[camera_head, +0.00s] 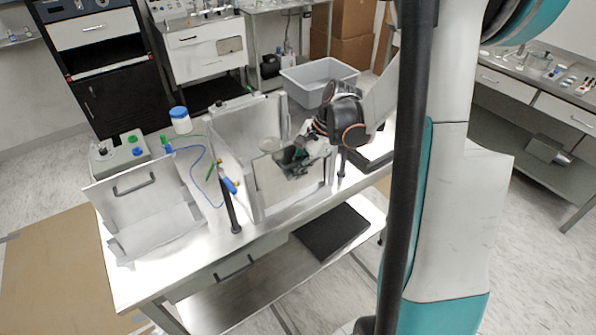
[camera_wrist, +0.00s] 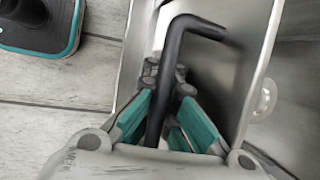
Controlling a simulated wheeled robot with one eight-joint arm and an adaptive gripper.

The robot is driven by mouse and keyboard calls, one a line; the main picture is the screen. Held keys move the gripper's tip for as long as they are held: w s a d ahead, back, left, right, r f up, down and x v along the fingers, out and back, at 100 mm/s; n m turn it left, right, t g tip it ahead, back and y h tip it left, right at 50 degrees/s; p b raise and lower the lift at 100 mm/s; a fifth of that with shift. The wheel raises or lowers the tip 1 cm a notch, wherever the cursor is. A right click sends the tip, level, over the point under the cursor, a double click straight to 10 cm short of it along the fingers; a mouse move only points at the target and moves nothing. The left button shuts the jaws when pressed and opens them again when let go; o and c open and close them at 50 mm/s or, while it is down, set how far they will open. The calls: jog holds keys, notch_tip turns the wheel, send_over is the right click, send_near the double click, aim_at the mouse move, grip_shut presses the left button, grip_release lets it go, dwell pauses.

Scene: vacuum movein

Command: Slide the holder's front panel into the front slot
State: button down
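The light grey metal holder (camera_head: 228,140) stands open-topped on the bench, with tall walls. Its front panel (camera_head: 268,186) is upright at the holder's near side, between the side walls in the head view. Whether its edges sit in the front slot cannot be told. My gripper (camera_head: 290,160) is at the panel's outer face. In the wrist view my gripper (camera_wrist: 170,122) has its teal pads on both sides of the panel's black bent handle (camera_wrist: 178,40), shut on it. The panel's plate (camera_wrist: 225,75) shows beside the handle. The arm hides the holder's right front.
The bench (camera_head: 180,262) carries another metal piece with a handle (camera_head: 150,225) at left, a white jar with blue lid (camera_head: 180,120), and blue tubing with a clamp (camera_head: 228,184). A grey bin (camera_head: 315,85) stands behind. Black posts rise near the bench's front edge.

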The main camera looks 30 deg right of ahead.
jog(key=c, duration=2.4)
grip_release()
jog(key=shift+w, duration=0.35)
jog(key=c, duration=1.7)
grip_release()
jog(key=shift+c, duration=1.3)
jog(key=shift+r, duration=0.15)
